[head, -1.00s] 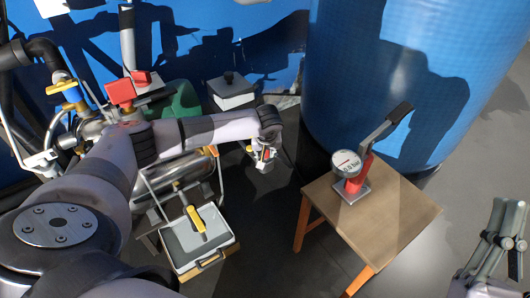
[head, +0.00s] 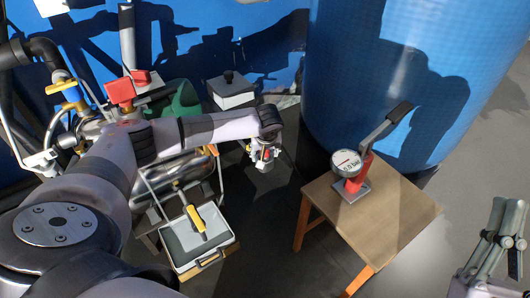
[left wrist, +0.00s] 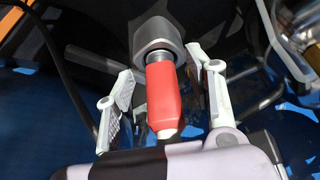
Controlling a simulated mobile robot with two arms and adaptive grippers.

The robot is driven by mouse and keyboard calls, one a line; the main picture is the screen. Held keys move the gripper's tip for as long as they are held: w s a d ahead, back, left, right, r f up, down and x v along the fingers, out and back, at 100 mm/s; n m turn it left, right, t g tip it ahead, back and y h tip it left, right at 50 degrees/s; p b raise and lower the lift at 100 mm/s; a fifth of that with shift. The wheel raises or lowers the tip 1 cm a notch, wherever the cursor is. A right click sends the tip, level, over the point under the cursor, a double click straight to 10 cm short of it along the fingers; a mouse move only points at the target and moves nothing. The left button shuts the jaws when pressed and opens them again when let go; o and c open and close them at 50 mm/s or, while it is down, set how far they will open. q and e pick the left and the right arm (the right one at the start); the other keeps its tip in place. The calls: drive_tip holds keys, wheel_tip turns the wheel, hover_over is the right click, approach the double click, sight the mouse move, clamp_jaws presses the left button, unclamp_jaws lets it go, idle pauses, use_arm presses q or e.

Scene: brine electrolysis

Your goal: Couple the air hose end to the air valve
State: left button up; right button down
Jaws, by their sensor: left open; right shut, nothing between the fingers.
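In the left wrist view, a red sleeve-shaped coupling (left wrist: 163,95), which looks like the air hose end, has its metal tip against a grey round metal fitting (left wrist: 158,38), probably the air valve. The two are in line and appear to meet; whether they are locked cannot be seen. My left gripper (left wrist: 160,78) is open, with one finger on each side of the coupling and gaps between. In the head view my left gripper (head: 262,155) hangs beside the table, and the coupling is too small to make out. My right gripper (head: 507,207) is shut and empty at the right edge.
A blue tank (head: 400,75) stands behind. A grey tray (head: 218,236) with a yellow-handled tool (head: 196,220) sits front left. A dark hose (left wrist: 63,65) runs beside the left gripper.

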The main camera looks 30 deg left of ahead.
use_arm(q)
drive_tip(key=v, duration=1.1)
drive_tip(key=shift+r, duration=0.3)
